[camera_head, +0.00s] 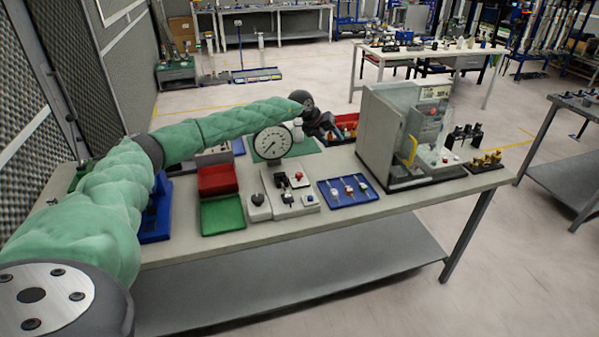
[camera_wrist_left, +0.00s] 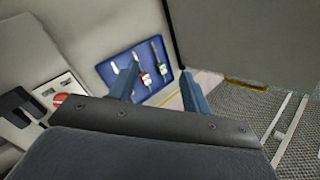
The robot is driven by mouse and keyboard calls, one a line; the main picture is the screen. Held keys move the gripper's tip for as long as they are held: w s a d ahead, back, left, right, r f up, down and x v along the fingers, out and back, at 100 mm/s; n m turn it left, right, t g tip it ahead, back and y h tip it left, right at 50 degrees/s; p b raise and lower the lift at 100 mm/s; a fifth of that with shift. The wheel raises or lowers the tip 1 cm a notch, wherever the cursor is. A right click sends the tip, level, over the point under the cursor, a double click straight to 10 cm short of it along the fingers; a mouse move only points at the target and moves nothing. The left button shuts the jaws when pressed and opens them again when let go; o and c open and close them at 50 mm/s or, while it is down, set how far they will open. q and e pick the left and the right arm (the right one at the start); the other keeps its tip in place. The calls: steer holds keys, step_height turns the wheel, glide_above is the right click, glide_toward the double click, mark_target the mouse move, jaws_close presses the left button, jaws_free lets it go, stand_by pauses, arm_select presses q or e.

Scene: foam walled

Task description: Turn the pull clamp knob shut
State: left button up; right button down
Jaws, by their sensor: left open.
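A pale grey unit with a dial gauge (camera_head: 270,142) stands at the middle of the bench. A red knob (camera_head: 298,176) and a black knob (camera_head: 257,199) sit on its fittings. A red knob (camera_wrist_left: 60,99) also shows on a white plate at the left of the left wrist view. I cannot tell which knob is the pull clamp's. My left gripper (camera_head: 328,127) is above the back of the bench, behind and right of the gauge. In the left wrist view its two blue fingers (camera_wrist_left: 160,72) are apart with nothing held between them. My right gripper is not in view.
A blue tray (camera_head: 327,203) with several small tools lies right of the gauge unit. A grey walled machine (camera_head: 376,135) with a yellow handle stands to the right. Red (camera_head: 218,178) and green (camera_head: 222,216) bins lie left. The bench front edge (camera_head: 300,232) is clear.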

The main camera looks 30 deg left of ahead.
arm_select(q)
steer(key=s+a+f+g+y, duration=0.2)
steer(key=s+a+f+g, duration=0.1)
steer(key=s+a, duration=0.1)
steer(key=n+g+y, duration=0.2)
steer(key=n+g, duration=0.1)
glide_above(299, 174)
steer(key=shift+a+f, duration=0.1)
steer(key=shift+f, duration=0.6)
steer(key=shift+f+p, duration=0.3)
steer(key=shift+p, duration=0.05)
steer(key=shift+w+f+p, duration=0.1)
steer(key=shift+f+p, duration=1.45)
steer(key=shift+f, duration=1.95)
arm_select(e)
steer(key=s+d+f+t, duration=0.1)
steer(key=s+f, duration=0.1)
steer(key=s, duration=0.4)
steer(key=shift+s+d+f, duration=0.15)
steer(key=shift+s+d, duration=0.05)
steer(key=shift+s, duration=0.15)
arm_select(q)
steer(key=c, duration=1)
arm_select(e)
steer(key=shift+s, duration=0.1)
